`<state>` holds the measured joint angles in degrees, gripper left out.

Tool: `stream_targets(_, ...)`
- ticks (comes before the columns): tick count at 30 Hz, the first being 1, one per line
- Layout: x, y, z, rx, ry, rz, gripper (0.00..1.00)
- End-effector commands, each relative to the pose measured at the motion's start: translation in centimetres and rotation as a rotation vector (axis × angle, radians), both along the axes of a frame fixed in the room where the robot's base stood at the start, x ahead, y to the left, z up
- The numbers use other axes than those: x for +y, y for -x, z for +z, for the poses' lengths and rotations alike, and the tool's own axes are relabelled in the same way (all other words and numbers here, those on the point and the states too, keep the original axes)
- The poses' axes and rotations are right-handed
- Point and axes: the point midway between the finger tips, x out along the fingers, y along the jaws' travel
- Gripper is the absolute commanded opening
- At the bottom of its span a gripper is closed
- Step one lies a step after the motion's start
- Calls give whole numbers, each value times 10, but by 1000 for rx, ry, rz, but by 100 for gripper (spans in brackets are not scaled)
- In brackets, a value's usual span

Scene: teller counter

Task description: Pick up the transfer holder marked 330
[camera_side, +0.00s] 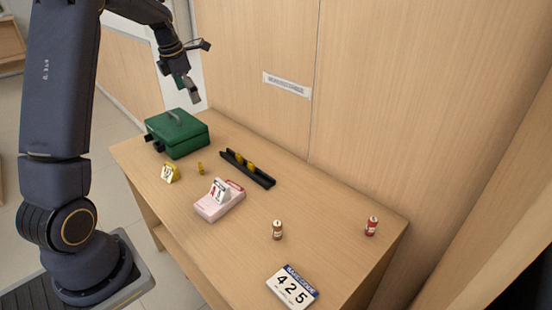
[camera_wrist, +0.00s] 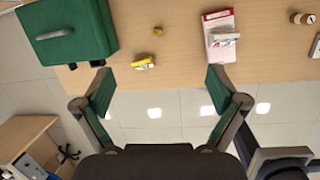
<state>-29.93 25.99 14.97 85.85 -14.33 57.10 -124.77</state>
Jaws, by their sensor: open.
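No marking reading 330 is legible in either view. A small yellow holder (camera_side: 170,173) with a pale marked face sits near the front edge of the counter; it also shows in the wrist view (camera_wrist: 144,63). A white holder with red marks (camera_side: 219,191) stands on a pink pad (camera_side: 211,211); it shows in the wrist view too (camera_wrist: 226,41). I cannot tell which is the named one. My gripper (camera_side: 194,98) is open and empty, high above the counter near the green box. Its spread fingers frame the wrist view (camera_wrist: 160,84), with the yellow holder beyond them.
A green cash box (camera_side: 176,134) stands at the counter's left end. A black tray (camera_side: 262,180) with yellow pieces lies behind. A small yellow piece (camera_side: 200,168), a brown roll (camera_side: 277,230), a red roll (camera_side: 371,227) and a 425 sign (camera_side: 292,288) stand apart. A wooden wall rises behind.

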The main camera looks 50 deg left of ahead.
Motion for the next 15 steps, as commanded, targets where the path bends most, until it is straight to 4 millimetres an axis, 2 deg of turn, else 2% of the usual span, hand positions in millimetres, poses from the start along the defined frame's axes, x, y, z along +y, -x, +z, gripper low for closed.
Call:
stream_targets(1, 29, 10, -31, 45, 21, 79, 96)
stream_targets(3, 60, 27, -65, 96, 38, 144, 96)
stream_targets(6, 86, 54, -107, 162, 67, 208, 96)
stream_targets(10, 97, 80, -139, 214, 104, 253, 96)
stream_targets(15, 99, 86, -163, 218, 110, 263, 96)
